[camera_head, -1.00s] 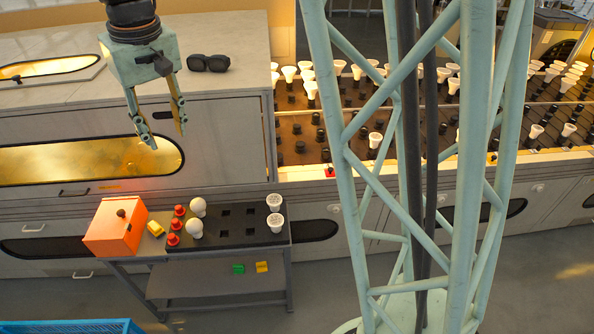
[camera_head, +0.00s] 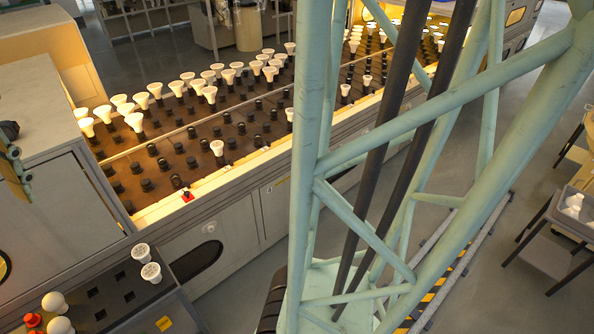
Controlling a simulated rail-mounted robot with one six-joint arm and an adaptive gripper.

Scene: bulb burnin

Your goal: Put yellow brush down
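No yellow brush can be made out. My gripper (camera_head: 17,172) is only partly in view, cut off by the left edge. It hangs over the grey cabinet at the left. I cannot see both fingertips or whether anything is between them. A small yellow item (camera_head: 163,323) shows low at the bottom left, beside the dark bulb tray (camera_head: 116,299); I cannot tell what it is.
White bulbs (camera_head: 141,252) and red-based pieces (camera_head: 33,320) sit on the tray's bench. A long rack (camera_head: 170,163) holds several bulbs and black sockets. My green lattice column blocks the centre.

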